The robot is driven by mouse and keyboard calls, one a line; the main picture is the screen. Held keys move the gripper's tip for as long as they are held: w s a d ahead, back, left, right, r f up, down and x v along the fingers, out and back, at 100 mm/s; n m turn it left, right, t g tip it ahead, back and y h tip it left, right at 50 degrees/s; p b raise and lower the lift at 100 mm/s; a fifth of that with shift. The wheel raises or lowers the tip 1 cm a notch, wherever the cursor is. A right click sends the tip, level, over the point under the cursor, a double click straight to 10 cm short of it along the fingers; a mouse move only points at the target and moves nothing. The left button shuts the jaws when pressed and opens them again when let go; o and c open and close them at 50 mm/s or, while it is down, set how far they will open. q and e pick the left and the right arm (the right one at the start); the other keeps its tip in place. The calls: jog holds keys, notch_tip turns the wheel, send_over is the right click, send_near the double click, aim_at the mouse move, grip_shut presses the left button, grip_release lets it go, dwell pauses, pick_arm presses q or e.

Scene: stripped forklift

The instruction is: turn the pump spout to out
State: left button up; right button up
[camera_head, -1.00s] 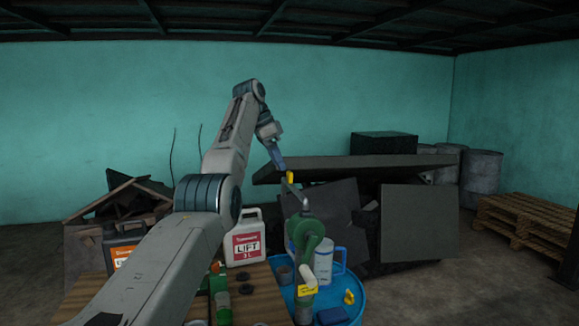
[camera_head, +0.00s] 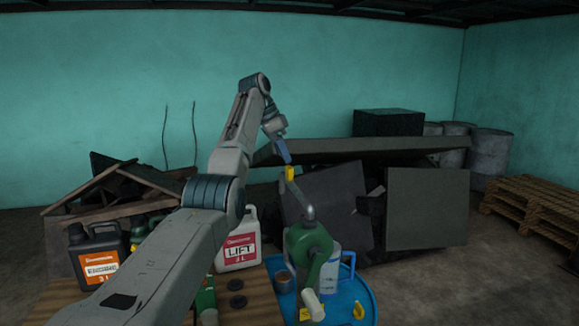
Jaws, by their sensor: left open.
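The pump has a green round body (camera_head: 308,245) with a crank ending in a pale handle (camera_head: 313,303). It stands on a blue drum (camera_head: 352,293). A grey spout arm (camera_head: 301,203) rises behind the body and ends in a yellow tip (camera_head: 290,174). My left gripper (camera_head: 284,152) comes in from above and points down, open, its fingers just above the yellow tip. I cannot tell whether they touch it. The individual fingers are hard to make out. A yellow tag (camera_head: 304,314) shows partly beside the handle. My right gripper is not in view.
A white LIFT jug (camera_head: 239,245) and a dark jug with an orange label (camera_head: 98,262) stand left of the pump. Dark panels (camera_head: 427,207) lean behind.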

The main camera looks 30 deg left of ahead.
aim_at(289, 166)
pick_arm(q)
jog(key=x, duration=0.1)
jog(key=p+x, duration=0.1)
jog(key=x, duration=0.1)
jog(key=p+x, duration=0.1)
jog(key=x, duration=0.1)
jog(key=shift+w+a+f, duration=0.15)
jog(key=shift+w, duration=0.25)
jog(key=shift+f, duration=0.25)
jog(key=shift+d+f, duration=0.1)
jog(key=shift+d, duration=0.1)
jog(key=shift+f, duration=0.15)
jog(key=c, duration=1)
grip_shut()
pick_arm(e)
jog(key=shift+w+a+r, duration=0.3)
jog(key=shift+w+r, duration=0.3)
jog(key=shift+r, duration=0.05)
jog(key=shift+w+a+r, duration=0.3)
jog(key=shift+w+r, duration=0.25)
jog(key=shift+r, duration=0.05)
